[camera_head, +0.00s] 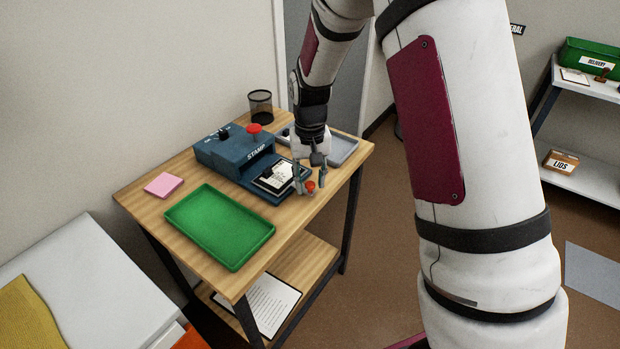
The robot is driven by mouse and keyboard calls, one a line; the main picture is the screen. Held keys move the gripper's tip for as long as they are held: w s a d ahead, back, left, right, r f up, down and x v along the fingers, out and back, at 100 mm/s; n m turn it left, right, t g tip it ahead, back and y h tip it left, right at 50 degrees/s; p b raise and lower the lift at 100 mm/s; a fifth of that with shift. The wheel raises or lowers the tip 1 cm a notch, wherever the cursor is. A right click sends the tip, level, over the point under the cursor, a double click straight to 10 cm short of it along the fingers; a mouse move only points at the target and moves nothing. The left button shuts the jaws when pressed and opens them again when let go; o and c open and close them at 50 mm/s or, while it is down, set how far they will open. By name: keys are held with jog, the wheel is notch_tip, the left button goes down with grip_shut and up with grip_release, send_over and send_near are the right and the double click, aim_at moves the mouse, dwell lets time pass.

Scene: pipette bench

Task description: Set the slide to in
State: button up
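The blue stamp machine (221,151) stands on the wooden table, with "STAMP" on its side and a red button on top. Its slide (262,191) sticks out at the front right, with a white printed card (276,176) on it. A red knob (310,186) shows at the slide's outer end. My gripper (311,188) points down there, one finger on each side of the knob. The fingers are apart, and a small gap seems to show beside the knob. Contact with it is too small to be sure of.
A green tray (219,262) and a pink pad (163,185) lie on the table (291,229). A grey tray (347,143) and a black mesh cup (261,104) are behind. A clipboard (262,304) lies on the shelf below. My arm covers the right middle.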

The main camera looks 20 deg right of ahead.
aim_at(274, 171)
grip_shut()
jog(key=w+a+b, duration=0.1)
jog(key=w+a, duration=0.1)
jog(key=w+a+b, duration=0.1)
jog(key=w+a, duration=0.1)
jog(key=w, duration=0.1)
jog(key=w+a+b, duration=0.1)
jog(key=w+a, duration=0.1)
jog(key=w, duration=0.1)
jog(key=shift+w+f, duration=0.1)
jog(key=shift+w, duration=0.15)
jog(key=shift+w+a, duration=0.45)
jog(key=shift+o, duration=1.9)
grip_release()
jog(key=shift+w, duration=0.1)
jog(key=shift+r, duration=0.25)
notch_tip(274, 171, up, 12)
jog(key=shift+f, duration=0.15)
